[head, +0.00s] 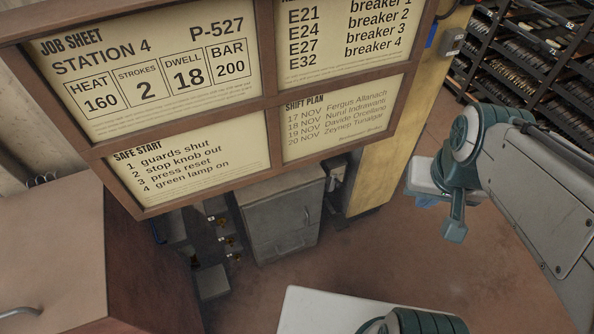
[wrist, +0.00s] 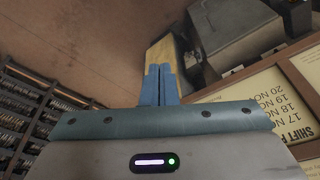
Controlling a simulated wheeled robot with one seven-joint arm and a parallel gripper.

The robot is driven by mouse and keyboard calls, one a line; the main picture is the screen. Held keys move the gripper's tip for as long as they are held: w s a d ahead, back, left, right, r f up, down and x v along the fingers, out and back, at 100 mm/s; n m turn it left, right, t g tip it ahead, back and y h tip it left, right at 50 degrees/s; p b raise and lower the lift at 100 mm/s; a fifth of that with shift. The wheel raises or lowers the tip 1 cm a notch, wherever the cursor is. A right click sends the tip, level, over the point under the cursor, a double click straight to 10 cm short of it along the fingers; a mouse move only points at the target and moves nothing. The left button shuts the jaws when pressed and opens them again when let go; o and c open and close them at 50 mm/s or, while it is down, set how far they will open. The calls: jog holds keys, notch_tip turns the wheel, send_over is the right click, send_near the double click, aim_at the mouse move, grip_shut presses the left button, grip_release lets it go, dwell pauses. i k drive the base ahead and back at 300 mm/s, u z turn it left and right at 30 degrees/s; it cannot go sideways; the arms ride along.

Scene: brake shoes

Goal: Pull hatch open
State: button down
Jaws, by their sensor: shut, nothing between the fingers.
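I cannot tell for sure which thing is the hatch. A grey metal cabinet (head: 282,205) with a front handle stands on the floor beyond the notice board in the head view, and its front looks shut. A grey boxy body, perhaps the same cabinet, shows at the upper right of the wrist view (wrist: 235,35). My gripper (wrist: 162,72) has its blue fingers pressed together with nothing between them. In the head view my gripper (head: 427,203) is partly hidden by my arm, right of the yellow post and apart from the cabinet.
A wood-framed notice board (head: 272,105) fills the upper left and hides what is behind it. A yellow post (head: 385,125) stands beside it. Shelves of parts (head: 520,70) are at the upper right. A brown cabinet (head: 140,250) is at the left. Floor (head: 400,270) is clear below my arm.

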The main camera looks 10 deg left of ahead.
aim_at(273, 217)
jog(key=z, duration=0.75)
jog(key=k, duration=0.4)
jog(key=u, duration=0.75)
